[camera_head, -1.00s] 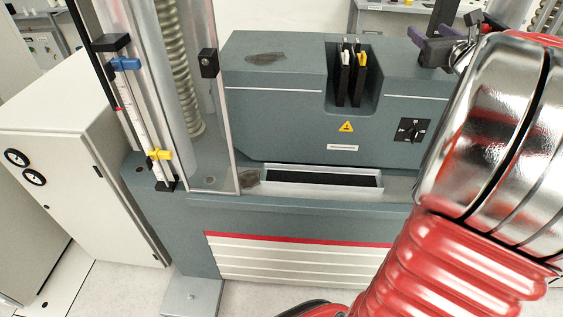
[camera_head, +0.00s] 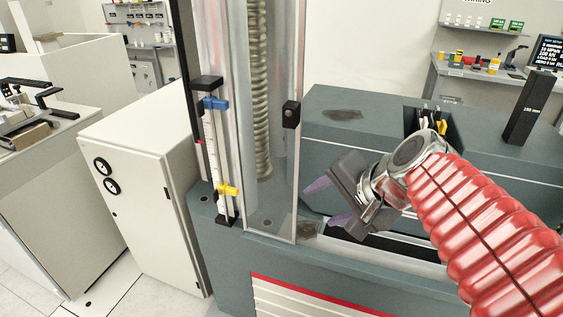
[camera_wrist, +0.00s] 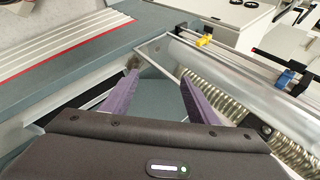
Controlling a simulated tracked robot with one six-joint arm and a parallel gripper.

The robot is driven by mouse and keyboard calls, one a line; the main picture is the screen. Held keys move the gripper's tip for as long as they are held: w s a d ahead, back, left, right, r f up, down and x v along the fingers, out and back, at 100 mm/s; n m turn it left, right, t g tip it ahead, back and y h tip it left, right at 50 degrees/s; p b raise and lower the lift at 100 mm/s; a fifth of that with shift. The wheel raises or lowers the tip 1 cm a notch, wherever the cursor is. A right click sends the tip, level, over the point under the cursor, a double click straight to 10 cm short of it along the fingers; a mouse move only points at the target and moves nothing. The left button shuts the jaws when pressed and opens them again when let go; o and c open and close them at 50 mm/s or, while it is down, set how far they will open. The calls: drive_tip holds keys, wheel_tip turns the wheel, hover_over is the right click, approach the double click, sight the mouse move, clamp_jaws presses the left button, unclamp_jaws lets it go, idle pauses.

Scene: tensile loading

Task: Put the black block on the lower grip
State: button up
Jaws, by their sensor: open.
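A tall black block (camera_head: 530,108) marked in white, apparently "150 mm", stands upright on the grey-green machine top at the right of the head view. It is not seen in the wrist view. My gripper (camera_head: 328,203) is left of the block and well apart from it, above the front of the machine beside the clear guard. Its purple fingers point left and are open, with nothing between them in the wrist view (camera_wrist: 158,84). I cannot make out the lower grip in either view.
A clear guard (camera_head: 277,205) with a ribbed column (camera_head: 259,100) inside stands left of my gripper. A scale with a blue clamp (camera_head: 216,103) and yellow clamp (camera_head: 228,190) runs beside it. A white cabinet (camera_head: 150,200) is further left. A slot (camera_head: 432,118) holds slim black pieces.

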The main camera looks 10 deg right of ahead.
drive_tip(key=s+a+f+n+g+h, duration=0.2)
drive_tip(key=s+f+n, duration=0.3)
drive_tip(key=s+n, duration=0.5)
drive_tip(key=shift+s+f+n+h, duration=0.3)
drive_tip(key=shift+f+n+h, duration=0.1)
drive_tip(key=shift+h, duration=0.2)
idle(1.1)
